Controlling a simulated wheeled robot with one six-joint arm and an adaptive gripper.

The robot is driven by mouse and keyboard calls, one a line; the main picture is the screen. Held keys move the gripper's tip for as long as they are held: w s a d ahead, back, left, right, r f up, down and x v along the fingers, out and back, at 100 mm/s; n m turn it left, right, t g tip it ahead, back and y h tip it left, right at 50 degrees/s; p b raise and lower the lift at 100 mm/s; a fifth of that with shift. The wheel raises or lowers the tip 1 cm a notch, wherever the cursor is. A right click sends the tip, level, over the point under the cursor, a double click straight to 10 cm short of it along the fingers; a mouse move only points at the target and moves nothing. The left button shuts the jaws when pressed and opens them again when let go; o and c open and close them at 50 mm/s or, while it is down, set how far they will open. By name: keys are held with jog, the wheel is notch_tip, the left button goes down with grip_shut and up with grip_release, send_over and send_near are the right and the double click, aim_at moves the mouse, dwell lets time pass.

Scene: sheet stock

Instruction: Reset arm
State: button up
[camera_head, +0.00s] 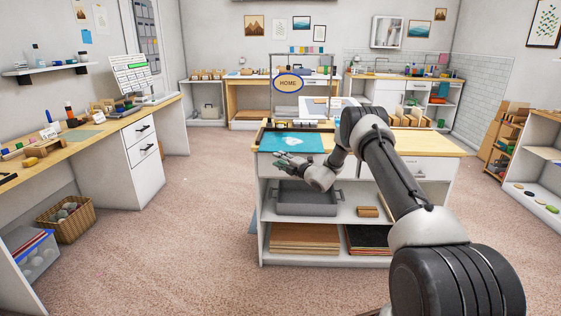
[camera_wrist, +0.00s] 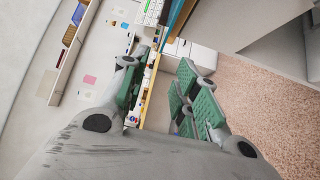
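My arm reaches forward from the lower right in the head view. My gripper (camera_head: 284,161) is in front of the near edge of the central workbench (camera_head: 420,140), below its top. In the wrist view my gripper (camera_wrist: 160,88) shows its two green-padded fingers spread apart. Nothing is held between them. The wrist view is turned on its side and looks past the fingers to the left-hand wall and bench.
A teal mat (camera_head: 292,141) lies on the central workbench above my gripper. A grey bin (camera_head: 307,202) sits on its upper shelf. A HOME sign (camera_head: 288,83) stands behind. A long desk (camera_head: 80,128) runs along the left. Carpet (camera_head: 190,215) between them is clear.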

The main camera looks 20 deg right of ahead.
jog(key=s+a+f+n+g+y, duration=0.2)
jog(key=s+a+f+n+g, duration=0.15)
jog(key=s+f+n, duration=0.6)
jog(key=s+a+r+n+g, duration=0.25)
jog(key=s+n+g, duration=0.45)
jog(key=s+n, duration=0.55)
jog(key=s+d+r+n+h, duration=0.3)
jog(key=s+r+n, duration=0.5)
jog(key=s+r, duration=0.3)
jog(key=s+d+r+n+h, duration=0.4)
jog(key=s+r+n, duration=0.5)
jog(key=s, duration=0.9)
jog(key=s+d+r+n+g+h, duration=0.1)
jog(key=s+d+r+n+h, duration=0.2)
jog(key=s+d+r+n, duration=0.3)
jog(key=s+r+n, duration=0.3)
jog(key=s+r, duration=0.3)
jog(key=s, duration=0.2)
jog(key=shift+s+d+r+h, duration=0.3)
jog(key=shift+s+d+r, duration=0.1)
